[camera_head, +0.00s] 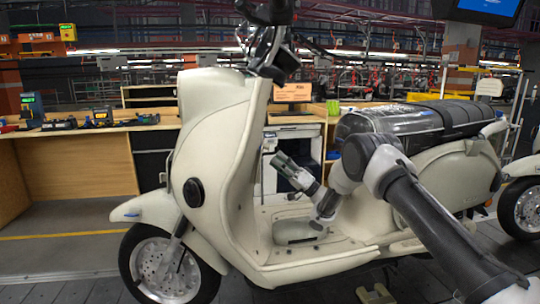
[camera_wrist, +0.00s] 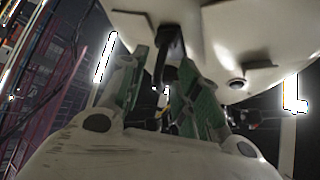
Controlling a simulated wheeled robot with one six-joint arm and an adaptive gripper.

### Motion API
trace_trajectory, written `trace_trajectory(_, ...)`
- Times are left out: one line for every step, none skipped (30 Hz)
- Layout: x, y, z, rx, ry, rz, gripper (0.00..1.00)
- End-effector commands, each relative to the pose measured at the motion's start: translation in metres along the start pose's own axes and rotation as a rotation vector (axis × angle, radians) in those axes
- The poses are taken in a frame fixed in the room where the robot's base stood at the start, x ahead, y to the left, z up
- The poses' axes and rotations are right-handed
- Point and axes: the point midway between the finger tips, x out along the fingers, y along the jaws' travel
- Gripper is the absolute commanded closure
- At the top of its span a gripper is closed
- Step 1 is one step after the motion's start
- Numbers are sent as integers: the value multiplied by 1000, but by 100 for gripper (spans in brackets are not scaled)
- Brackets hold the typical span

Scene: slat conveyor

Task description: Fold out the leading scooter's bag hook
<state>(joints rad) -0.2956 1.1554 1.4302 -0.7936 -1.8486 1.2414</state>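The leading scooter (camera_head: 215,120) is cream, stands side-on and faces left in the head view. My gripper (camera_head: 278,160) is over its floorboard, behind the leg shield and in front of the seat, tipped up and to the left. In the wrist view, the green-padded fingers of my gripper (camera_wrist: 163,62) stand apart. A dark hook-like part (camera_wrist: 169,45), seemingly the bag hook, hangs from the cream panel (camera_wrist: 225,35) between and just beyond the fingertips. I cannot tell whether a finger touches it. The hook is not discernible in the head view.
A second scooter (camera_head: 522,205) shows its front wheel at the right edge. A wooden workbench (camera_head: 75,165) with tools stands behind on the left. The leading scooter's handlebar (camera_head: 270,55) is above my gripper, and its seat (camera_head: 440,115) is to the right.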

Motion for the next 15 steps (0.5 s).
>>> trace_trajectory(10,-1,0,-2,-2,-3,68)
trace_trajectory(16,-1,0,-2,-1,-3,68)
trace_trajectory(22,-1,0,-2,0,-2,68)
trace_trajectory(27,-1,0,-1,0,-1,68)
trace_trajectory(31,-1,0,-2,-1,-2,68)
trace_trajectory(36,0,0,-2,-1,-2,68)
trace_trajectory(39,0,0,-2,-1,-1,68)
trace_trajectory(41,0,0,-2,-1,0,68)
trace_trajectory(44,0,0,-3,0,0,68)
trace_trajectory(45,0,0,-3,0,0,68)
trace_trajectory(47,0,0,-3,1,0,68)
trace_trajectory(48,0,0,-3,1,1,68)
trace_trajectory(48,0,0,-3,1,1,68)
trace_trajectory(48,0,0,-3,1,1,68)
trace_trajectory(48,0,0,-3,1,1,68)
